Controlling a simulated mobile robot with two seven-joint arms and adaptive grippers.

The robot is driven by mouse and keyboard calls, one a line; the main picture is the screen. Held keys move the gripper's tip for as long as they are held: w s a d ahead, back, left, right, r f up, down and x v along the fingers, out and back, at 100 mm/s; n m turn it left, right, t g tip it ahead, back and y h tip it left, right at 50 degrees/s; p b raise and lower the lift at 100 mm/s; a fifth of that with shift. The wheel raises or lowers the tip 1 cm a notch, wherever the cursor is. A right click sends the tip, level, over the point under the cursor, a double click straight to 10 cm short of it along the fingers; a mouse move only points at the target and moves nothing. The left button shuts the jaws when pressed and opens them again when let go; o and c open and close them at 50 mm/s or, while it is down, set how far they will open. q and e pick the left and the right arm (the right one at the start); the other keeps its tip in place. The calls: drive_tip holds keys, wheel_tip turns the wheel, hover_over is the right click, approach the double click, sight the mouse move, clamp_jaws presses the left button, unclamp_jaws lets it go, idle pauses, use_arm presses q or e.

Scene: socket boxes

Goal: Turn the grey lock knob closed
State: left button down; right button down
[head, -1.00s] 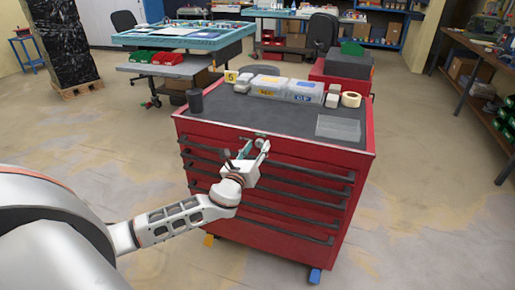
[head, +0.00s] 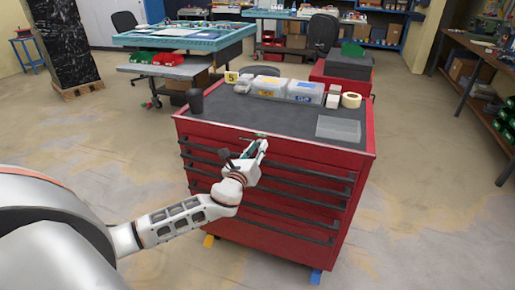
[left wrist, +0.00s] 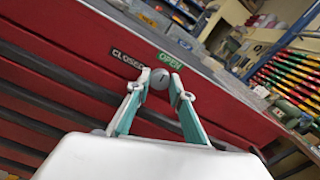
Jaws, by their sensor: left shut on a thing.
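The grey lock knob (left wrist: 160,78) sits on the upper red front of the tool cabinet (head: 330,160), below the labels CLOSED (left wrist: 127,58) and OPEN (left wrist: 170,61) in the left wrist view. A short dark mark on the knob's face slants up to the right. My left gripper (head: 256,146) is at the cabinet's top front in the head view. In the left wrist view its fingertips (left wrist: 160,81) are on both sides of the knob and shut on it. In the head view the knob is hidden behind the gripper. My right gripper is not in view.
Dark drawer handles (head: 285,195) stick out below the knob.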

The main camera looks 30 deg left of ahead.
use_arm(q)
drive_tip(key=n, duration=0.9)
drive_tip(key=shift+n, duration=0.3)
drive_tip(key=n+p, duration=0.1)
drive_tip(key=n, duration=0.3)
drive_tip(key=shift+n+p, duration=0.4)
drive_tip(key=shift+n, duration=1.4)
drive_tip(key=shift+f, duration=0.1)
drive_tip(key=c, duration=1.8)
unclamp_jaws()
drive_tip(key=shift+f, duration=0.1)
